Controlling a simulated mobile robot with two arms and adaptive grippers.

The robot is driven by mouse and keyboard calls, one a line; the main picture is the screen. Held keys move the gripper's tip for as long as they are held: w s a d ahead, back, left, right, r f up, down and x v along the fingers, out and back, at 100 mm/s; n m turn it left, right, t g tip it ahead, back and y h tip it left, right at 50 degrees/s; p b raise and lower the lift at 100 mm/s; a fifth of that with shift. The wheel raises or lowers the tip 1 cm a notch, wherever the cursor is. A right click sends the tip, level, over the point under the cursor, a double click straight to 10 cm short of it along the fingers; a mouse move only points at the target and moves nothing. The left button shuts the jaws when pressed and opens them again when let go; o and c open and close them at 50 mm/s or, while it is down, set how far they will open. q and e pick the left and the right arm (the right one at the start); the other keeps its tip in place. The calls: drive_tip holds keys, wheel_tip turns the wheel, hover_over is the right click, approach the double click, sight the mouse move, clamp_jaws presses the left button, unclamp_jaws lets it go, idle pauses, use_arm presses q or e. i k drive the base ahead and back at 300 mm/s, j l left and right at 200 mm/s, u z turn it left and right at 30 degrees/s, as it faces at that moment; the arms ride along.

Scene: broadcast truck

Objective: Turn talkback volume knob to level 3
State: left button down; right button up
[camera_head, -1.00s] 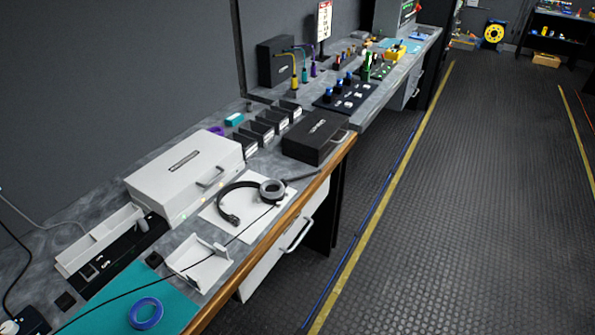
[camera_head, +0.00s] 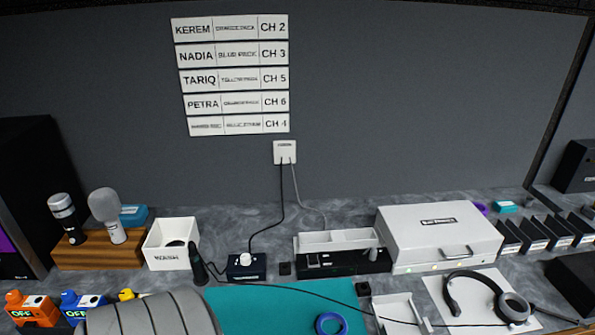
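A small black box (camera_head: 252,272) with a white round knob (camera_head: 246,259) on top stands on the grey worktop, left of the middle. It looks like the talkback volume control, but its front label is too small to read. The level the knob points to cannot be made out. A black cable runs from the box's area up to the wall plate (camera_head: 285,152). A dark upright microphone-like object (camera_head: 198,266) stands just left of the box.
A white bin (camera_head: 158,258) and a wooden stand with microphones (camera_head: 95,255) are at left. A teal mat (camera_head: 262,308) lies in front, with a blue ring (camera_head: 331,324) and a thin cable across it. A white case (camera_head: 440,232) and headset (camera_head: 510,305) are at right.

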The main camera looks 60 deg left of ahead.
sight(245, 258)
drive_tip(key=j+u, duration=0.2)
drive_tip(key=u, duration=1.8)
drive_tip(key=k+j, duration=0.05)
